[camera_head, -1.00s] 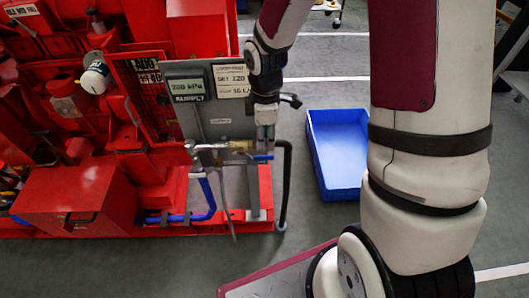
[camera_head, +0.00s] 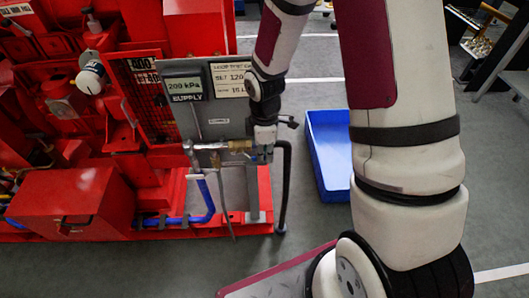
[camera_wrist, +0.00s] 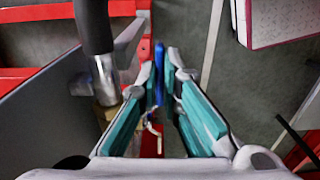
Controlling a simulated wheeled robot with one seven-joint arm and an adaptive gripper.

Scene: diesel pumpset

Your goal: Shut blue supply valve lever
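The blue supply valve lever (camera_wrist: 159,62) shows in the wrist view between the tips of my gripper (camera_wrist: 165,88). The teal finger pads stand apart on either side of it; I cannot tell whether either touches it. In the head view my gripper (camera_head: 262,154) points down at the right end of the brass valve fitting (camera_head: 238,146), below the grey supply panel (camera_head: 217,122). There the lever is mostly hidden by the gripper. The panel's supply display (camera_head: 184,88) reads about 209 kPa.
A black vertical pipe (camera_head: 286,180) stands just right of the gripper. A blue hose (camera_head: 208,200) and a thin grey hose (camera_head: 225,190) hang below the valve. The red pumpset (camera_head: 75,195) fills the left. A blue tray (camera_head: 327,165) lies on the floor at right.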

